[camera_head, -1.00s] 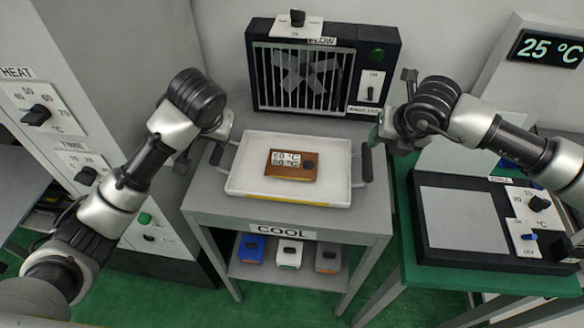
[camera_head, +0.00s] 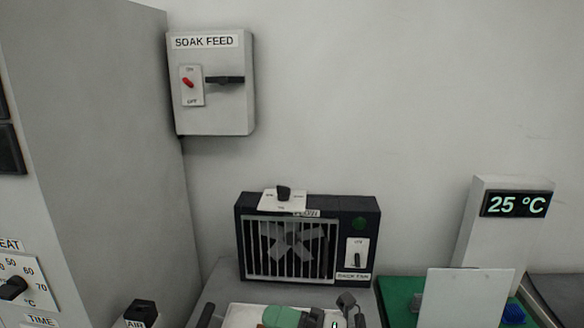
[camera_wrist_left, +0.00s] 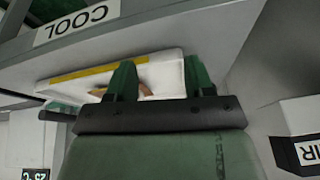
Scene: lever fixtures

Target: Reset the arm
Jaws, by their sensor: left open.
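A grey SOAK FEED box (camera_head: 238,115) hangs on the wall in the head view. My left gripper (camera_wrist_left: 160,80) is open in the left wrist view, with two green fingers apart and nothing gripped. It is over the white tray (camera_wrist_left: 75,75), and brown parts show behind the fingers. A green and dark gripper part at the bottom edge of the head view looks like the same gripper, cut off by the frame. My right gripper is not seen.
The fan unit (camera_head: 243,222) with a dark knob (camera_head: 283,192) on top stands behind the tray. A 25 °C display (camera_head: 515,204) stands at right. A tall grey cabinet (camera_head: 100,130) is at left. An AIR box (camera_head: 140,312) is at lower left. The wall between is clear.

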